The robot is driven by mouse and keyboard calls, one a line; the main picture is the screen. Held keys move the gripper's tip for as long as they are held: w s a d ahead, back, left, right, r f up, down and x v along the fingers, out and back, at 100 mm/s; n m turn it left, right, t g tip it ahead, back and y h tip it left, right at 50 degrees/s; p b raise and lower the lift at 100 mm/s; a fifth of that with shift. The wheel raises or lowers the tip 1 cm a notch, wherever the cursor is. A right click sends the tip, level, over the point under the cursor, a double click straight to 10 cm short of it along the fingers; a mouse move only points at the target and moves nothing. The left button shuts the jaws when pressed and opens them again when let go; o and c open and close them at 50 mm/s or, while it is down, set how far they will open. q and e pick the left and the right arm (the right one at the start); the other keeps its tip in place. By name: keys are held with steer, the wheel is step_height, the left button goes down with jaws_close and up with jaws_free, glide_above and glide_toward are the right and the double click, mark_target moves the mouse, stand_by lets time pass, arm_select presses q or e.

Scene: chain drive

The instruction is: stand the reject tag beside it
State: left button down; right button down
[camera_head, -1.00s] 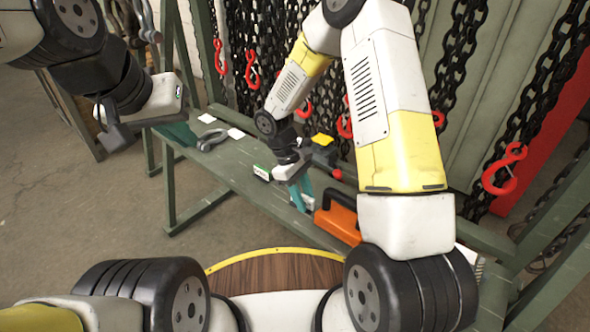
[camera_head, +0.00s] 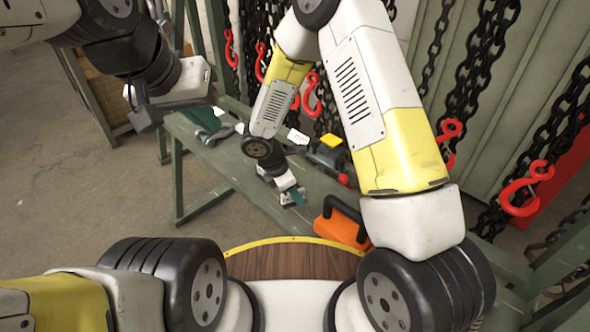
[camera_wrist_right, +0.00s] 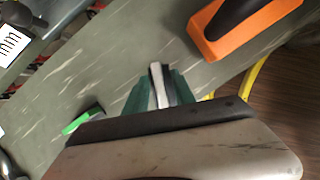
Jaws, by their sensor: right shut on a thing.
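My right gripper (camera_head: 292,197) is low over the green bench top, left of the orange case. In the right wrist view its teal fingers (camera_wrist_right: 157,88) are shut on a thin white and dark piece (camera_wrist_right: 156,72). I cannot tell whether that piece is the reject tag, or whether it touches the bench; no face of it is readable. A small dark piece with a bright green edge (camera_wrist_right: 80,122) lies beside it, partly hidden by the gripper body. My left gripper (camera_head: 206,122) is over the far left end of the bench; its finger gap is unclear.
The orange case (camera_head: 342,226) with a black handle stands right of my right gripper. Behind are a white lettered card (camera_head: 298,136), a yellow-topped block (camera_head: 331,140) and a red knob (camera_head: 343,179). A grey shackle (camera_head: 218,137) lies left. Chains with red hooks (camera_head: 525,190) hang behind.

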steer(key=w, duration=0.5)
steer(key=shift+w+f, duration=0.1)
steer(key=shift+f, duration=1.9)
steer(key=shift+f, duration=0.1)
steer(key=c, duration=1)
jaws_free()
steer(key=shift+c, duration=0.2)
